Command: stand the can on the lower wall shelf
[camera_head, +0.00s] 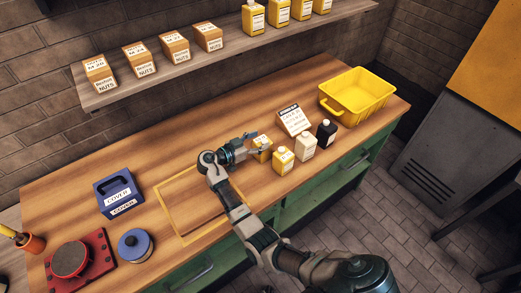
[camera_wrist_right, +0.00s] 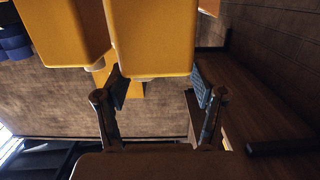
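A yellow can (camera_head: 264,154) with a white label stands on the wooden workbench (camera_head: 335,92), right at the fingertips of my right gripper (camera_head: 247,150). In the right wrist view a yellow can (camera_wrist_right: 150,40) lies across the gap at the fingertips of the right gripper (camera_wrist_right: 160,85). The fingers are spread to either side, and no firm hold shows. A second yellow can (camera_head: 283,161) stands close beside it. The wall shelf (camera_head: 225,50) runs along the brick wall above the bench. My left gripper is out of view.
A blue box (camera_head: 119,192) stands left.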

